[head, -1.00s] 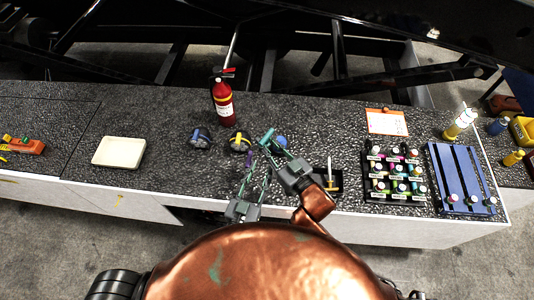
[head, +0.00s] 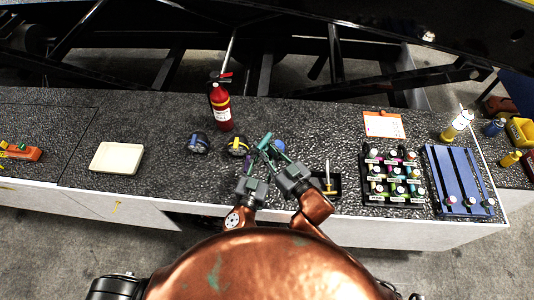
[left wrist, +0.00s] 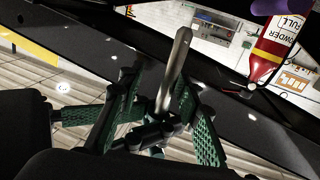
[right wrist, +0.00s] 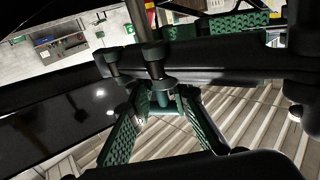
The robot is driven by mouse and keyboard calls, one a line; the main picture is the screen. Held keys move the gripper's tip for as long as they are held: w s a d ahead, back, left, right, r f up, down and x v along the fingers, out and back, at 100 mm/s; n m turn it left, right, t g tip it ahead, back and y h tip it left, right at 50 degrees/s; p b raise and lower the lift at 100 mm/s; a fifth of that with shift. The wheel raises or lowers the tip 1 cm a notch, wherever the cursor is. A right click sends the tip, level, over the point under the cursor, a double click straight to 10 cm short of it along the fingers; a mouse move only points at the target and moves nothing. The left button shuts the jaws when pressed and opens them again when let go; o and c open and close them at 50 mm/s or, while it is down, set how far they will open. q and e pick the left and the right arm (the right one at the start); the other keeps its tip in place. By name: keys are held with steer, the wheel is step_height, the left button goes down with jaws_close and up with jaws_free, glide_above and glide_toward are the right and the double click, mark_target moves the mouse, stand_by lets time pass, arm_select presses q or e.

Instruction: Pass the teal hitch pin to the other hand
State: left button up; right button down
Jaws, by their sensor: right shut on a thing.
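The teal hitch pin (head: 264,140) is held upright-tilted above the bench, between my two grippers in the head view. My right gripper (head: 264,149) is shut on it; the right wrist view shows its teal part (right wrist: 165,102) between the green-padded fingers. The pin's grey shaft (left wrist: 177,60) rises between my left gripper's pads in the left wrist view. My left gripper (head: 257,163) is close up against the right one, its fingers on either side of the pin. Dark finger parts overlap there, so whether the left pads press on the pin is hidden.
Blue (head: 198,143) and yellow (head: 238,145) round items and a red extinguisher (head: 221,108) stand behind the grippers. A small black tray (head: 333,193), a bottle rack (head: 365,187) and a blue slotted tray (head: 454,170) lie right. A cream tray (head: 117,157) lies left, with free bench around it.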

arm_select(q)
steer(key=c, duration=0.8)
steer(key=shift+d, duration=0.15)
jaws_close()
arm_select(e)
steer(key=c, duration=2.2)
jaws_free()
steer(key=shift+a+r, duration=0.1)
steer(key=shift+c, duration=0.2)
steer(key=o, duration=0.6)
steer(key=shift+c, duration=0.2)
